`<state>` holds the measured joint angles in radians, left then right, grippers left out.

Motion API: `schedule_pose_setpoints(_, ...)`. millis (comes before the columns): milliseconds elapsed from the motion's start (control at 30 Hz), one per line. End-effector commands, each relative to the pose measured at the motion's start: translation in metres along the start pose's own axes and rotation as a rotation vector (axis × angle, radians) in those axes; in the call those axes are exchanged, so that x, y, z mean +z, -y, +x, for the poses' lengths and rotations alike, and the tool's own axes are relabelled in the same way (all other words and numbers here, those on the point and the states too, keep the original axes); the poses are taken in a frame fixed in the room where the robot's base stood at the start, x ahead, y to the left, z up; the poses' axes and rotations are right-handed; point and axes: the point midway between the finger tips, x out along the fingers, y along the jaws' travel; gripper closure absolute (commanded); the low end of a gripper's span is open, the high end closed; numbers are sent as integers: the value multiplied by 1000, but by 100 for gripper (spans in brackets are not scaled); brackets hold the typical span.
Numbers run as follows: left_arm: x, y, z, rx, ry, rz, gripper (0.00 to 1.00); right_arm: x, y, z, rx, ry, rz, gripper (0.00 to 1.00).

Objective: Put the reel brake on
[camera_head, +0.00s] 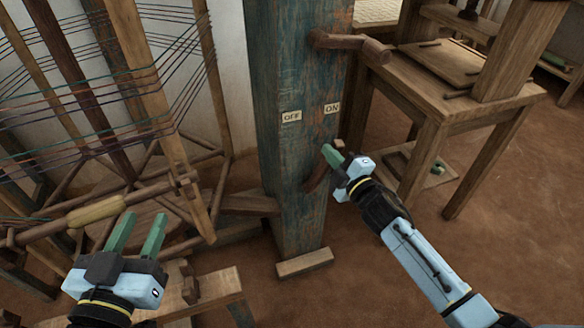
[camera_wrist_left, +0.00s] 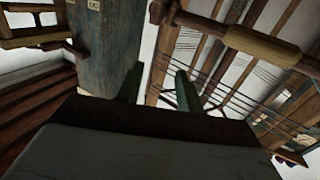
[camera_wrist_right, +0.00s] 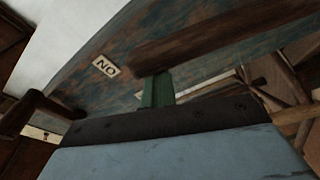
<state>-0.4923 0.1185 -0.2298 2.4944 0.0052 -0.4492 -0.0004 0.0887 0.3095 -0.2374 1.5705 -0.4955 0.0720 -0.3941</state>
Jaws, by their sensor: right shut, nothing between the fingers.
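A blue-green worn post (camera_head: 290,70) carries an OFF label (camera_head: 291,117) and an ON label (camera_head: 332,108). A short brown wooden lever (camera_head: 317,174) sits on the post below the labels, its upper end near ON. My right gripper (camera_head: 330,153) is shut and empty, its fingertips beside the lever's upper part; whether they touch cannot be told. In the right wrist view the lever (camera_wrist_right: 220,35) runs just beyond the shut fingers (camera_wrist_right: 157,90), and the ON label (camera_wrist_right: 106,66) shows too. My left gripper (camera_head: 135,232) is open and empty near the reel's crank grip (camera_head: 95,212).
The thread-wound wooden reel (camera_head: 165,100) fills the left. A brown peg handle (camera_head: 352,45) juts from the post above the labels. A wooden table (camera_head: 440,95) stands at the right. The earthen floor (camera_head: 500,240) at lower right is clear.

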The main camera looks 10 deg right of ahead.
Motion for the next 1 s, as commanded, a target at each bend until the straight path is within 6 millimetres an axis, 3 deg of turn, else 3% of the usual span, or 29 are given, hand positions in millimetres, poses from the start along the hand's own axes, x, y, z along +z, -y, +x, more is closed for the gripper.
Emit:
schedule_pose_setpoints(33, 0, 0, 0, 0, 0, 0, 64, 7, 0, -1, -4, 16, -4, 100)
schedule_pose_setpoints(333, 3, 1, 0, -2, 27, 0, 64, 3, 0, 0, -5, 20, -3, 100)
schedule_pose_setpoints(633, 49, 10, -15, -26, 316, 4, 64, -38, 0, 14, 0, 5, 1, 100)
schedule_pose_setpoints(1000, 103, 23, -58, -62, 715, 1, 64, -39, 1, -41, -3, 4, -1, 100)
